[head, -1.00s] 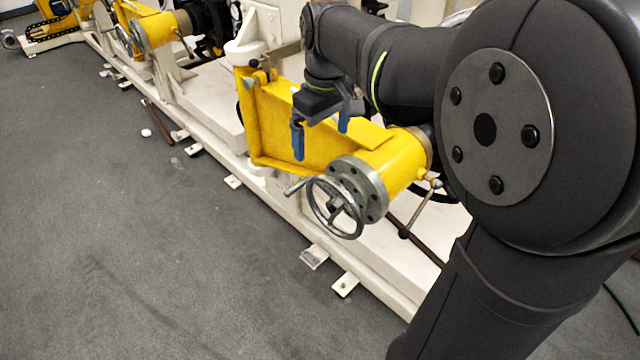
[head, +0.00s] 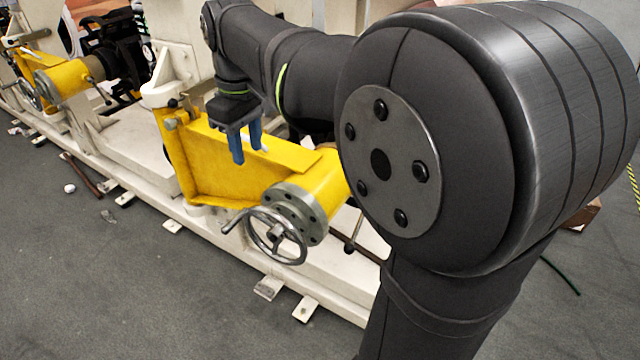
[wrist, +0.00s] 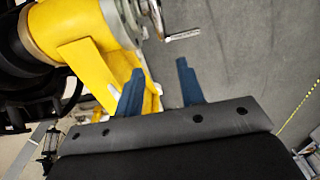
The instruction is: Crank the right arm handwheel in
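The near yellow arm (head: 235,168) on the right of the white base carries a grey round flange and a metal handwheel (head: 275,236) on its front end. The handwheel's crank handle (head: 233,222) sticks out to the left. In the wrist view the handle (wrist: 182,35) shows at the top, beyond my fingertips, with only part of the wheel beside it. My gripper (head: 248,157) hangs above the yellow arm in the head view, up and left of the wheel, touching nothing that I can see. Its blue fingers are apart and empty in the wrist view (wrist: 160,66).
A second yellow arm (head: 65,80) with its own handwheel stands farther left. The white base rail (head: 185,208) runs along the machine, with small feet on the floor. My own arm covers much of the right side.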

